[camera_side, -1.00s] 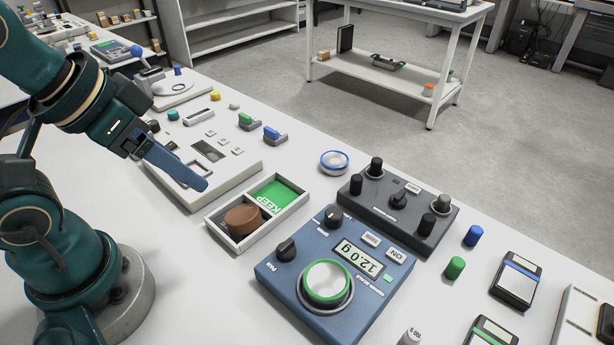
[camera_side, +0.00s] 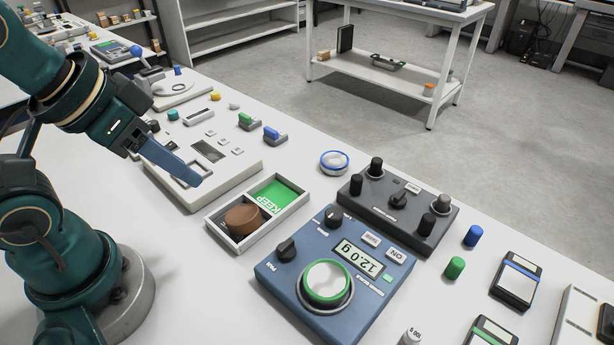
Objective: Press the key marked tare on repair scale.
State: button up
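Two pale keys sit beyond the display: one (camera_side: 371,239) with blurred lettering that may be tare, and one (camera_side: 397,254) marked ON. My gripper (camera_side: 194,179) is well to the left of the scale, above a white panel device. Its blue fingers look like one closed bar, with nothing seen in them.
A white tray (camera_side: 236,246) with a brown round block (camera_side: 243,219) and a green KEEP section lies between my gripper and the scale. A dark knobbed box (camera_side: 440,237) stands behind the scale. The white panel device (camera_side: 215,197) is under my gripper. Blue and green cylinders stand right.

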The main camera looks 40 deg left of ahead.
grip_shut()
dwell(1.4)
